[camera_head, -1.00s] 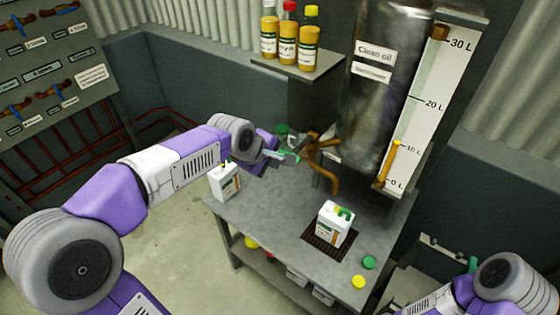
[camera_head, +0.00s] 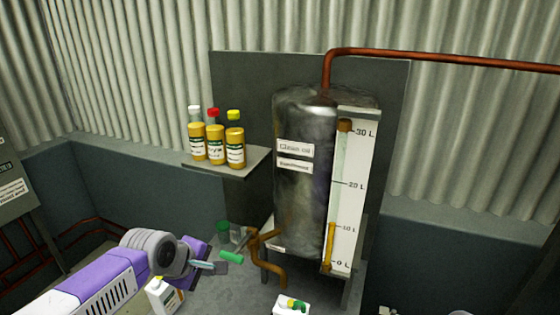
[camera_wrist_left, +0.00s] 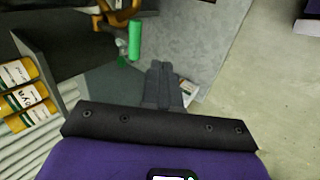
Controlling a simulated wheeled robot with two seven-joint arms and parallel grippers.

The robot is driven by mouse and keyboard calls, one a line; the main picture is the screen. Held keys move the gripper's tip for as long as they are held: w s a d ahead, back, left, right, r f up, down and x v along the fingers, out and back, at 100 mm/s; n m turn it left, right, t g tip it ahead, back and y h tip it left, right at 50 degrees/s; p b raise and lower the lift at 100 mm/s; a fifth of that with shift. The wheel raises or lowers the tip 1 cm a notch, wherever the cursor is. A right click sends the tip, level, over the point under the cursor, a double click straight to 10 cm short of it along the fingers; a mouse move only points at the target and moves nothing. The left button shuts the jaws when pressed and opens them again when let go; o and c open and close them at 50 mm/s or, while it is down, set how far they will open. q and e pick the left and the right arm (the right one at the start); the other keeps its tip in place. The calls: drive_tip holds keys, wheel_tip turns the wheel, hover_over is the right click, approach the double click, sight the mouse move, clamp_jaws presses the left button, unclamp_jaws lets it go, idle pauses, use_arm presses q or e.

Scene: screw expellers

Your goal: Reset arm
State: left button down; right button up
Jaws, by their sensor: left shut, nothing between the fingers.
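My left gripper (camera_wrist_left: 161,68) is shut and empty in the left wrist view, its dark fingers close together over the grey table. In the head view my left arm comes in from the lower left, with the gripper (camera_head: 221,267) beside the brown tap (camera_head: 265,262) of the clean oil tank (camera_head: 305,215). My right gripper is not in view.
Three yellow bottles (camera_head: 215,147) stand on a wall shelf (camera_head: 250,162). A level gauge (camera_head: 352,190) stands beside the tank. Floor shows at right in the wrist view.

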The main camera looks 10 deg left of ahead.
use_arm(q)
drive_tip(key=d+f+m+g+h, duration=0.1)
drive_tip(key=d+f+m+g, duration=0.2)
drive_tip(key=f, duration=1)
drive_tip(key=d+f+m, duration=0.3)
drive_tip(key=d+f, duration=0.1)
drive_tip(key=f, duration=0.9)
drive_tip(key=s+d+f+m+g, duration=0.1)
drive_tip(key=s+d+f+m, duration=0.2)
drive_tip(key=s+f, duration=0.6)
drive_tip(key=s+d+f+m+g+h, duration=0.1)
drive_tip(key=s+d+f+m+g, duration=0.1)
drive_tip(key=s+f, duration=0.6)
drive_tip(key=shift+s+d+f+m, duration=0.35)
drive_tip(key=shift+d+f+m, duration=0.2)
drive_tip(key=shift+d+m, duration=0.1)
